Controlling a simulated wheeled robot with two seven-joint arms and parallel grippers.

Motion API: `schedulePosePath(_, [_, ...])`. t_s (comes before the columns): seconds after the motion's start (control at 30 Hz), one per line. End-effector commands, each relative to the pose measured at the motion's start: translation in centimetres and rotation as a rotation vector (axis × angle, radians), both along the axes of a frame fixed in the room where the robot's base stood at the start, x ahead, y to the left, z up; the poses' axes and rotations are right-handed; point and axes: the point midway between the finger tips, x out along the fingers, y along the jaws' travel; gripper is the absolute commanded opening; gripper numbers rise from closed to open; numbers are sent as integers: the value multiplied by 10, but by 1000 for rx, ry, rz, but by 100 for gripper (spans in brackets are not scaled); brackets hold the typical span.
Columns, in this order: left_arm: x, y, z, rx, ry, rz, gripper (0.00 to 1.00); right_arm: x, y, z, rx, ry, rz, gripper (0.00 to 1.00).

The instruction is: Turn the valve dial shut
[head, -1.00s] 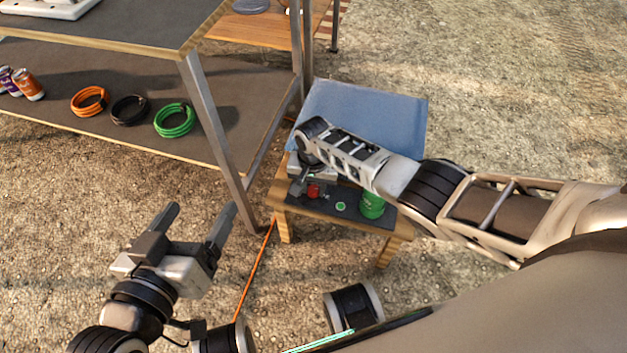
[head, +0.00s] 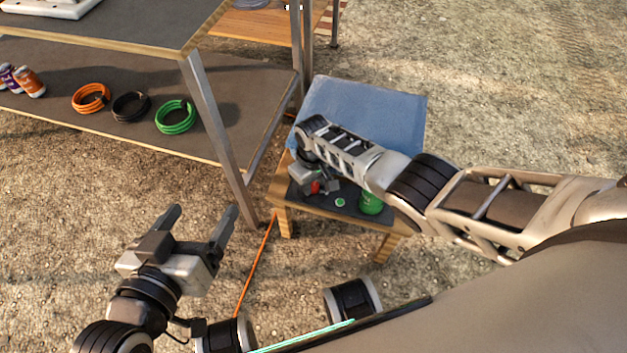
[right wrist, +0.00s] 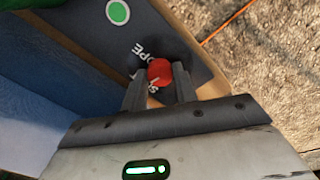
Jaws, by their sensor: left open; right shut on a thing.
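The red valve dial (right wrist: 159,72) is between the fingertips of my right gripper (right wrist: 160,88), which is shut on it. White lettering, partly hidden, shows on the dark panel (right wrist: 178,42) around the dial. In the head view only a bit of the red dial (head: 315,187) shows beside my right gripper (head: 322,186). A round green mark (right wrist: 118,12) lies on the panel near the dial; it also shows in the head view (head: 340,202). My left gripper (head: 207,222) is open and empty above the gravel at lower left.
A shelf unit (head: 212,130) with coiled cables stands left. An orange cord (head: 257,262) crosses the gravel.

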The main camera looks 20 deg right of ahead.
Motion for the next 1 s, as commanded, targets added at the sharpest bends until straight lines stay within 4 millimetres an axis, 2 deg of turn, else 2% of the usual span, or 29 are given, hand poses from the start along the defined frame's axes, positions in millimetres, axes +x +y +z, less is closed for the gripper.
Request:
schedulePosePath(0.4, [1, 1, 1, 0, -1, 2, 79, -1, 0, 0, 1, 2, 168, 6])
schedulePosePath(0.9, [2, 1, 5, -3, -11, 4, 79, 0, 0, 0, 1, 0, 186, 6])
schedulePosePath(0.93, [2, 1, 5, -3, -11, 4, 79, 0, 0, 0, 1, 0, 186, 31])
schedulePosePath(1.0, [2, 1, 5, -3, -11, 4, 79, 0, 1, 0, 1, 0, 186, 50])
